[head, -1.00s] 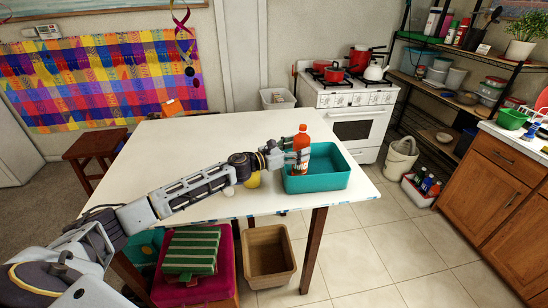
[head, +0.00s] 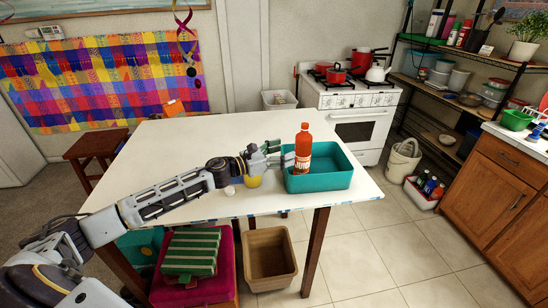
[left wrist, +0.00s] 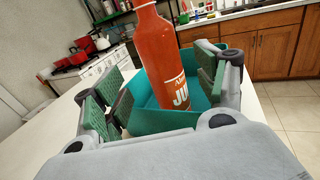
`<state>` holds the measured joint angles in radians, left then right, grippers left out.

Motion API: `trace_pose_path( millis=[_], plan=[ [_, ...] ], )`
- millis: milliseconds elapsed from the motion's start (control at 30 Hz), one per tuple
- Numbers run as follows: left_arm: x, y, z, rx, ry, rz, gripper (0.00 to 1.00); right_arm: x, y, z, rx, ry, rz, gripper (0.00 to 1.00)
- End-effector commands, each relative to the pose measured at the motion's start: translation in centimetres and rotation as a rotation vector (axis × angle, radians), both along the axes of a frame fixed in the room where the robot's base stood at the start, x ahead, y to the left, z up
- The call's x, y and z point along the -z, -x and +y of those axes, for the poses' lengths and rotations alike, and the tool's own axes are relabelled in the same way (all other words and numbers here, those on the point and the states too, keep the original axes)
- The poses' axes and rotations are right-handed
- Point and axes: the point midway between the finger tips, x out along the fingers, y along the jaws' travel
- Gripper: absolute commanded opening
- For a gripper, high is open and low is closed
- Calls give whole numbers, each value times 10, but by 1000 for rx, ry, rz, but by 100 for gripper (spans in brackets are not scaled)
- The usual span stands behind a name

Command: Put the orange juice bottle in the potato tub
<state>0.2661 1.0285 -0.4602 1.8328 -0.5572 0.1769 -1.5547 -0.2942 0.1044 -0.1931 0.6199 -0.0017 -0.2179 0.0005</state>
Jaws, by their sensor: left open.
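The orange juice bottle (head: 303,150), orange-red with a matching cap, stands upright at the left end of the teal tub (head: 330,181) on the white table. The tub's front wall hides its base in the head view. My left gripper (head: 279,156) is open just left of the bottle, at the tub's left rim. In the left wrist view, the bottle (left wrist: 166,60) shows beyond and between the spread green finger pads of the gripper (left wrist: 158,88), with the tub (left wrist: 150,121) around its lower part. My right gripper is not in view.
A yellow round item (head: 254,182) and a small white one (head: 229,190) lie on the table near my left arm. The table (head: 190,140) is clear behind the arm. A brown bin (head: 270,262) and a stool with a striped cushion (head: 190,252) stand below the front edge.

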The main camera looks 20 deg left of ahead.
Motion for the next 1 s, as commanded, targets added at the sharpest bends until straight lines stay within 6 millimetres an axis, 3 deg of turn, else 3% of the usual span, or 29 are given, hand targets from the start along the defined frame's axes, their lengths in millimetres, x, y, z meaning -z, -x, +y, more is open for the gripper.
trace_pose_path(
  millis=[500, 1000],
  plan=[
    [1, 21, 16, -1, 0, 1, 72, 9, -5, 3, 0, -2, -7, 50],
    [0, 24, 18, 1, 0, 0, 72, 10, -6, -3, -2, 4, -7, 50]
  ],
)
